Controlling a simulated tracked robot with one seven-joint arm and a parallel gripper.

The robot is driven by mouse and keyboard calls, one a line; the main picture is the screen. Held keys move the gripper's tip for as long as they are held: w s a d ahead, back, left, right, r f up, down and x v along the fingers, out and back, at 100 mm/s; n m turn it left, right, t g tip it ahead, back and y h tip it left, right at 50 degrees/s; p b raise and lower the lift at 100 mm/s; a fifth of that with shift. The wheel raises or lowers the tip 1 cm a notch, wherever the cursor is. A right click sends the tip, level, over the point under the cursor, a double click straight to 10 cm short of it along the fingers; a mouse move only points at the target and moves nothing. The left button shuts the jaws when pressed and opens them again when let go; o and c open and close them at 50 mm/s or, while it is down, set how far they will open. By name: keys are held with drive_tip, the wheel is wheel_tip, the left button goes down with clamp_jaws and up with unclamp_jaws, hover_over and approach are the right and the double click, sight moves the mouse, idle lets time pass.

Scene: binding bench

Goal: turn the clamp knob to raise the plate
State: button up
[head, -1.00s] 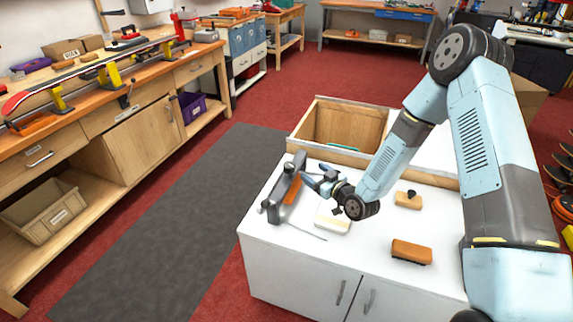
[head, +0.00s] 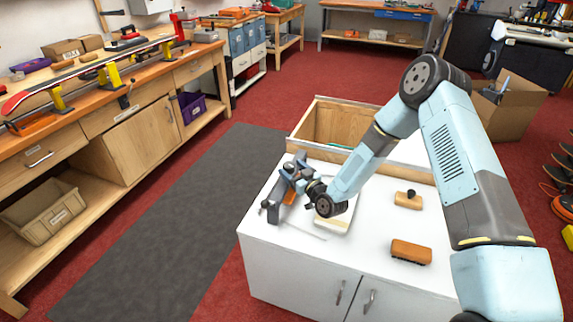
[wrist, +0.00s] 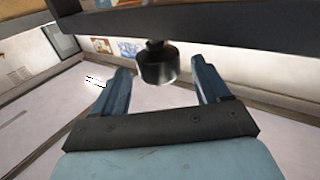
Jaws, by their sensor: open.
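The clamp is a long dark grey bar-like device (head: 273,208) standing on the white cabinet near its left edge. In the wrist view its dark bar (wrist: 230,25) crosses the top of the picture. A black round knob (wrist: 157,65) projects from the bar toward me. My gripper (wrist: 160,68) is open, with one blue finger on each side of the knob and a visible gap to each. In the head view my gripper (head: 295,180) is at the middle of the clamp and hides the knob. I cannot make out the plate separately.
The white cabinet top (head: 365,235) also holds a pale flat block (head: 335,222), a tan block with a black knob (head: 408,200) and an orange-brown brush (head: 411,252). An open wooden box (head: 340,125) stands behind. A workbench (head: 140,100) with a ski is at left.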

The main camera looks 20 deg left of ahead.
sight(285, 163)
drive_tip(key=shift+x, duration=2.35)
drive_tip(key=shift+c, duration=0.2)
drive_tip(key=c, duration=0.9)
